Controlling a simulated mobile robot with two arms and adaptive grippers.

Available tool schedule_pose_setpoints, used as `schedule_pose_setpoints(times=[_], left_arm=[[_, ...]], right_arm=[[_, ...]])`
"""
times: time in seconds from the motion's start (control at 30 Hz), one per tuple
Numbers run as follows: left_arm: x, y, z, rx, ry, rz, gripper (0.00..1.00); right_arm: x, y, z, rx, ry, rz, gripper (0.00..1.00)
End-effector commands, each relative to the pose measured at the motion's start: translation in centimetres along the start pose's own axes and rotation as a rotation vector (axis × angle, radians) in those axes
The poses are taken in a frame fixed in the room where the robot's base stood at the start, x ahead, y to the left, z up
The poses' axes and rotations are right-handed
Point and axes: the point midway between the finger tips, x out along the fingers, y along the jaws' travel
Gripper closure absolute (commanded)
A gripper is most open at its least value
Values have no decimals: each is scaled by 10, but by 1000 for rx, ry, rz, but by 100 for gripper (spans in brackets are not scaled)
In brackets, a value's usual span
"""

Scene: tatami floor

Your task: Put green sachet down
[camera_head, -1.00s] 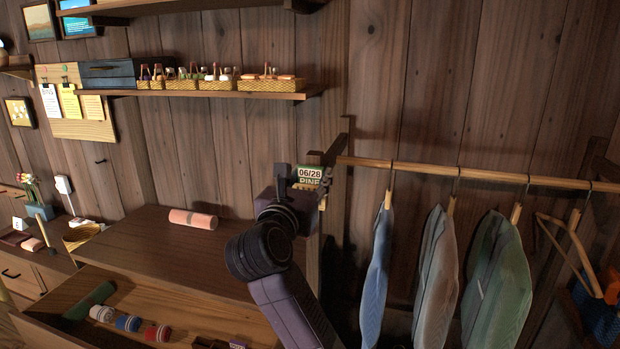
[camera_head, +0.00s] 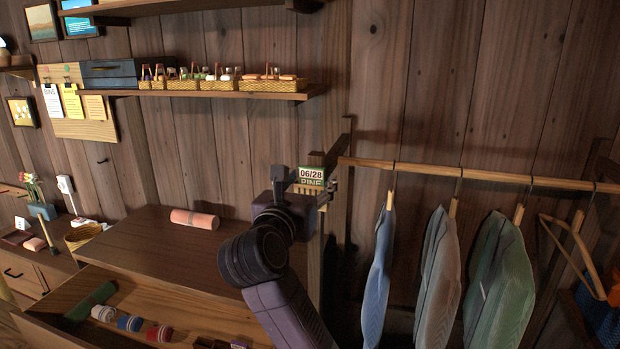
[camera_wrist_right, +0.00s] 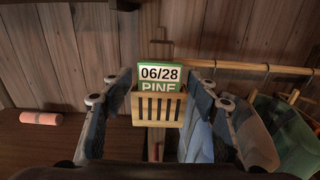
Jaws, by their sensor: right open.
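The green sachet (camera_head: 311,174), labelled 06/28 PINE, stands upright in a slatted wooden holder (camera_wrist_right: 145,108) on the wall post. It also shows in the right wrist view (camera_wrist_right: 160,74), where the holder's front hides its lower part. My right gripper (camera_head: 303,188) is in front of the holder. In the right wrist view its two fingers are spread apart, one on each side of the holder and sachet, with visible gaps. Nothing is held between them. My left gripper is not in view.
A pink roll (camera_head: 195,219) lies on the dresser top (camera_head: 150,250) to the left. Below, an open drawer (camera_head: 225,322) holds several rolls. Garments hang from a wooden rail (camera_head: 430,173) on the right. A shelf (camera_head: 215,94) with small baskets is on the wall.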

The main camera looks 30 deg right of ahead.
Motion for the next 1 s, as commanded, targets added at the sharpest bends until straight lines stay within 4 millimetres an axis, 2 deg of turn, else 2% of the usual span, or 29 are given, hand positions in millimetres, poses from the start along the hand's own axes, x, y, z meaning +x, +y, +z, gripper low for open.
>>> schedule_pose_setpoints(times=[0.03,0.2,0.43,0.63,1.0], left_arm=[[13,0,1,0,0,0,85],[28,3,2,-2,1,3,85],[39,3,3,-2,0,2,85],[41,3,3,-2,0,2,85],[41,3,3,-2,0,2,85]], right_arm=[[-14,2,-10,5,8,6,44],[-53,2,-6,6,1,7,44],[-89,1,-2,1,-3,4,44],[-100,-1,0,0,-5,0,44],[-100,-1,2,0,-7,0,44]])
